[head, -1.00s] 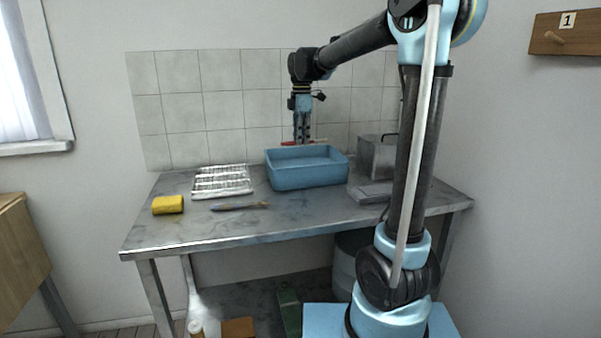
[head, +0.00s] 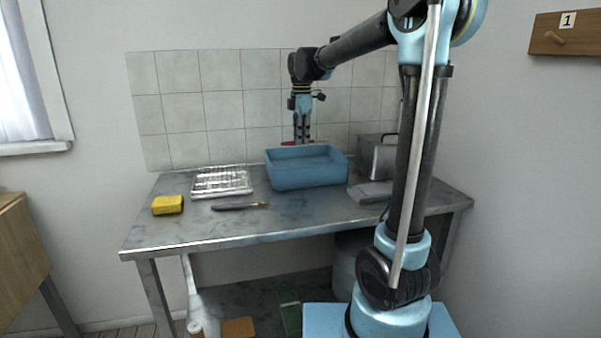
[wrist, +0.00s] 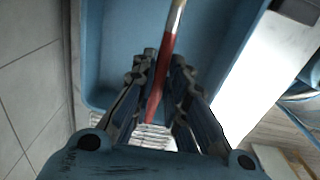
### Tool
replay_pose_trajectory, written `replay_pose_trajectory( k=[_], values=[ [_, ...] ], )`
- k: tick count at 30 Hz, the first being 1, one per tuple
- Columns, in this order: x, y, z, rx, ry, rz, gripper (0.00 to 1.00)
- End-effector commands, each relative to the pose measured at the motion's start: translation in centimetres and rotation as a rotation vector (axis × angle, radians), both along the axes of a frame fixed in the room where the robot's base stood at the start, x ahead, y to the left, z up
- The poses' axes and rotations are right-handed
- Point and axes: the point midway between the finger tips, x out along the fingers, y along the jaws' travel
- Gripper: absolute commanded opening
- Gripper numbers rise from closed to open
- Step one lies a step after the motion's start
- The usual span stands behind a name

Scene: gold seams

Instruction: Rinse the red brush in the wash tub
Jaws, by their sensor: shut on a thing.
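The red brush (wrist: 166,62) is held between the fingers of my gripper (wrist: 160,75) in the wrist view. Its red handle and a pale metal part at the top of the picture show; its bristles are out of that view. In the head view the red brush (head: 292,143) lies roughly level across the fingertips of my gripper (head: 302,140). The wash tub (head: 312,175) is a blue rectangular basin on the metal table. The brush and gripper are above the tub's far left part. The tub's floor (wrist: 118,30) shows below the brush in the wrist view.
A white wire rack (head: 222,181) stands left of the tub. A yellow sponge (head: 167,205) and a second brush (head: 240,206) lie at the front left of the table (head: 190,230). A grey metal box (head: 377,157) stands right of the tub. A tiled wall (head: 220,110) is close behind.

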Motion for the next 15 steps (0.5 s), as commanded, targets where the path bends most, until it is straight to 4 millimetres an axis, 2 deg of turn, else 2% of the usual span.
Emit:
replay_pose_trajectory(
  k=[8, 15],
  values=[
    [0.0, 0.0, 0.2, 0.000, 0.000, 0.000, 0.01],
    [0.0, 0.0, 1.9, 0.000, 0.000, 0.000, 0.01]
  ],
)
